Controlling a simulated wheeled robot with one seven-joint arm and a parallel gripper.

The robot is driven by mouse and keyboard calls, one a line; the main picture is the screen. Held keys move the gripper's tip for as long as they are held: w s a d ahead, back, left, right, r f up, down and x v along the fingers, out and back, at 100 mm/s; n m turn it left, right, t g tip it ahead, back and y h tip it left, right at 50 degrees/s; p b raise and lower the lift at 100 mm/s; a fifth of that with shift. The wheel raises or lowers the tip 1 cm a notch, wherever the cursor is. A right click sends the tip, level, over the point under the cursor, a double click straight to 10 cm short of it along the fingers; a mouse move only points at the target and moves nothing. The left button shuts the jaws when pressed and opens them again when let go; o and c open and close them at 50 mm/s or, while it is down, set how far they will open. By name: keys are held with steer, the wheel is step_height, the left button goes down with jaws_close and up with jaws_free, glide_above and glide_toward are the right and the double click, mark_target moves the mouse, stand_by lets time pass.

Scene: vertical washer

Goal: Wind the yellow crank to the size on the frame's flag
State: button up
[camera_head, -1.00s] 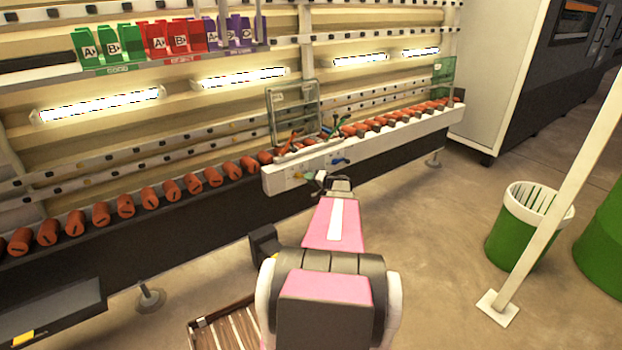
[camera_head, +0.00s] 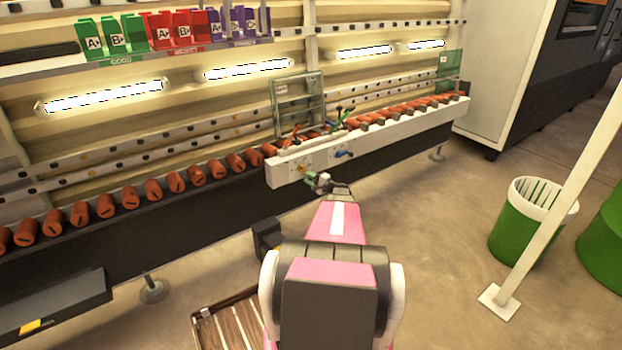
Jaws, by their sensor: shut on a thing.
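The yellow crank (camera_head: 303,168) is a small yellow spot on the front of the white control box, largely hidden by my gripper. My gripper (camera_head: 311,177) reaches it from the front right and is shut on it; the fingers are small and their exact hold is hard to see. The grey metal frame (camera_head: 298,104) stands upright on the line above the box. A small pale flag (camera_head: 283,89) is at its upper left; its writing is too small to read.
A blue handle (camera_head: 344,154) sits right of the crank, with red and green levers above. Orange rollers (camera_head: 178,181) line both sides. Coloured bins (camera_head: 180,28) hang above. A wooden pallet (camera_head: 228,328), green bin (camera_head: 532,222) and slanted pale post (camera_head: 545,205) stand on the floor.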

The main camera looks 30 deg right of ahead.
steer(key=shift+w+a, duration=0.15)
steer(key=shift+w, duration=0.05)
stand_by(0.4)
steer(key=o, duration=0.9)
steer(key=shift+s, duration=0.1)
steer(key=v, duration=1)
steer(key=shift+s, duration=0.35)
steer(key=shift+f, duration=0.15)
